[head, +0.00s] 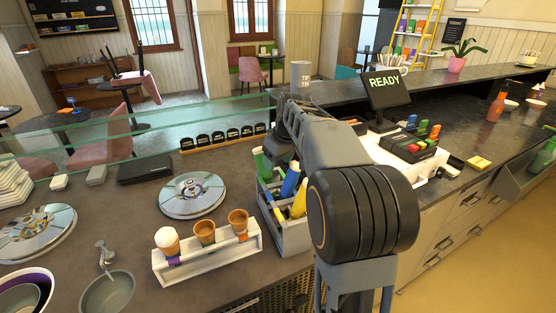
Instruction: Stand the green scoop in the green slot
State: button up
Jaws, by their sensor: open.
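The green scoop (259,163) shows as a green handle at the back left of a grey caddy (292,239). It looks roughly upright, and its lower part is hidden. I cannot make out the green slot or tell whether the scoop is seated in it. A blue handle (289,183) and a yellow handle (299,204) lean in the same caddy. My gripper (275,153) points down just right of the green handle, partly hidden by my arm. It is open. I cannot tell whether its fingers touch the handle.
A white cone stand (210,265) with several cones is left of the caddy. Round lidded wells (193,194) sit on the counter further left. A glass guard (190,120) and a row of dark labels (222,138) run behind. A card terminal and READY screen (385,88) are at right.

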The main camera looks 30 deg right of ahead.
jog(key=w+p+v, duration=0.1)
jog(key=p+v, duration=0.6)
jog(key=v, duration=0.2)
jog(key=shift+a+r, duration=0.2)
jog(key=shift+r, duration=0.05)
dwell(0.4)
jog(key=s+a+f+m, duration=0.1)
jog(key=s+a+f, duration=0.2)
jog(key=s, duration=0.3)
jog(key=s+a+f+m+t, duration=0.1)
jog(key=s+a+f, duration=0.2)
jog(key=s+a, duration=0.2)
jog(key=s+a+f+m+h, duration=0.1)
jog(key=s+a+f, duration=0.2)
jog(key=s, duration=0.5)
jog(key=shift+s+a, duration=0.35)
jog(key=shift+a, duration=0.15)
jog(key=shift+f, duration=0.15)
